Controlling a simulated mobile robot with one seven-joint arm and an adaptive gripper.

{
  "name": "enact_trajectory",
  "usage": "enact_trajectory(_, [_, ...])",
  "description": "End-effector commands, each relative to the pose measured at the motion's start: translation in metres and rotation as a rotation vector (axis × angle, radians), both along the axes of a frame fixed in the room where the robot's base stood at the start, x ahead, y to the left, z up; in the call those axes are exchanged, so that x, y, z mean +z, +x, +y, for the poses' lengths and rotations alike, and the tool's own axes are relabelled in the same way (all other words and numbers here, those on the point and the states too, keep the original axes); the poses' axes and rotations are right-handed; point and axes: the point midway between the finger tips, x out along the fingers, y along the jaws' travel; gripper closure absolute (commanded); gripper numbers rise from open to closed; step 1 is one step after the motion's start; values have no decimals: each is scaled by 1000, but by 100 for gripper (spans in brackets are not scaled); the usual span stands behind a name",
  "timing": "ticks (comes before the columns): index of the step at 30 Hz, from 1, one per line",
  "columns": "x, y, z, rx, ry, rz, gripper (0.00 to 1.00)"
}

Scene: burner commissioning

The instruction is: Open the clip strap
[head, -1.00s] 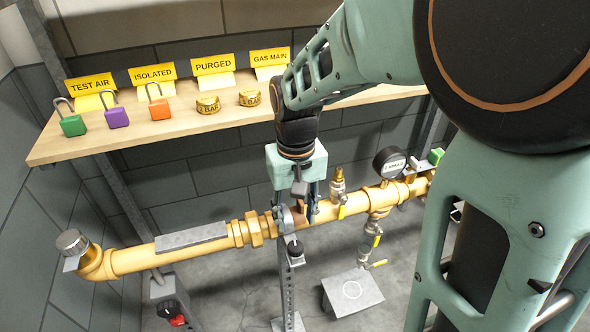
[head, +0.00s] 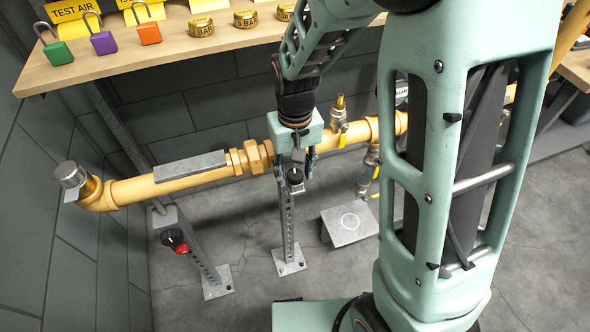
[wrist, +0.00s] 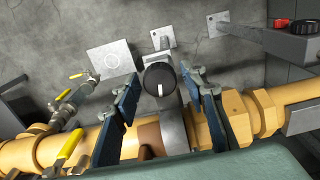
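The clip strap (wrist: 174,130) is a grey metal band across the yellow pipe, with a black knob (wrist: 159,79) bearing a white line. The knob also shows in the head view (head: 295,175), at the top of a perforated grey post (head: 289,222). My gripper (wrist: 164,82) is open, its two blue-padded fingers apart on either side of the knob and band. I see no clear contact. In the head view my gripper (head: 297,163) points down at the pipe and hides most of the strap. I cannot tell whether the strap is latched.
The yellow pipe (head: 200,174) runs across, with a brass valve (head: 340,115) right of my gripper. A second post (head: 205,265) carries a black and a red knob. A shelf (head: 130,66) with padlocks and brass caps is above. A grey plate (head: 349,223) stands below.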

Motion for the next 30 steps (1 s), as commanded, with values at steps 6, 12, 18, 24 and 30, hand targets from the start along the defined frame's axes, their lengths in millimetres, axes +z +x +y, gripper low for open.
enact_trajectory(6, [0,0,0,0,0,0,80])
enact_trajectory(12, [0,0,0,0,0,0,100])
enact_trajectory(18, [1,0,0,0,0,0,100])
enact_trajectory(24, [6,2,0,0,-5,17,100])
enact_trajectory(30, [20,4,1,0,-25,88,100])
